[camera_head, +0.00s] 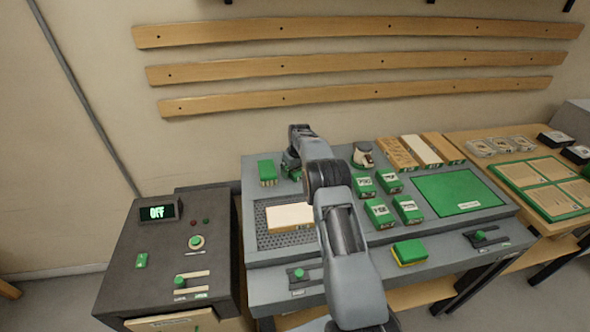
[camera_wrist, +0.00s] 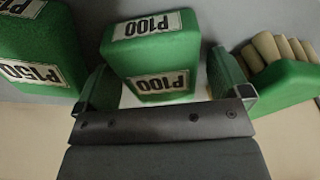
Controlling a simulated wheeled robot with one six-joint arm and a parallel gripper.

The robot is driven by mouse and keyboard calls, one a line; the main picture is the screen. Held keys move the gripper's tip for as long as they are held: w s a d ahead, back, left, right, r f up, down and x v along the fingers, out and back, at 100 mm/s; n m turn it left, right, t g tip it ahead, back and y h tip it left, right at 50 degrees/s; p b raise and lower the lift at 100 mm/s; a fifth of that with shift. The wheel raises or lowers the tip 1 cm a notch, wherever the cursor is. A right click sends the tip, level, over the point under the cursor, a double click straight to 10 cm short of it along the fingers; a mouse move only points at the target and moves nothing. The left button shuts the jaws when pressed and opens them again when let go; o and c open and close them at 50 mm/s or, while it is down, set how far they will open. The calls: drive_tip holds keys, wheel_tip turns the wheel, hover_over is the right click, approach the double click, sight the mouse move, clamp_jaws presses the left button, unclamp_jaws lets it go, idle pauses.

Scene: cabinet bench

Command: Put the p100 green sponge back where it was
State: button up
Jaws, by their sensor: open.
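The P100 green sponge (camera_wrist: 152,58) is a green block with white P100 labels. In the wrist view it stands upright between the two fingers of my gripper (camera_wrist: 165,88). My gripper is open, with a finger on each side of the block and a visible gap on the right. In the head view my gripper (camera_head: 292,160) is low over the back left of the grey bench (camera_head: 254,222). A green piece (camera_head: 296,174) shows below it, mostly hidden by my arm.
A P150 block (camera_wrist: 35,50) stands left in the wrist view. A green brush (camera_wrist: 272,82) is close on the right and shows in the head view (camera_head: 267,172). Several labelled green blocks (camera_head: 378,212), a green mat (camera_head: 458,192) and a green-yellow sponge (camera_head: 409,252) lie right of my arm.

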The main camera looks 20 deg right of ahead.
sight(298, 170)
wheel_tip(298, 170, up, 12)
drive_tip(key=s+b, duration=0.1)
drive_tip(key=s, duration=0.1)
drive_tip(key=s+a+r+m+t, duration=0.1)
drive_tip(key=s+a+r, duration=0.2)
drive_tip(key=s+r, duration=0.35)
drive_tip(key=s+a+r, duration=0.4)
drive_tip(key=s+r, duration=0.1)
drive_tip(key=s, duration=0.2)
drive_tip(key=s+a+f, duration=0.2)
drive_tip(key=s, duration=1)
drive_tip(key=s+a+f+m+t, duration=0.1)
drive_tip(key=s+a+f, duration=0.2)
drive_tip(key=s, duration=0.9)
drive_tip(key=shift+m, duration=0.3)
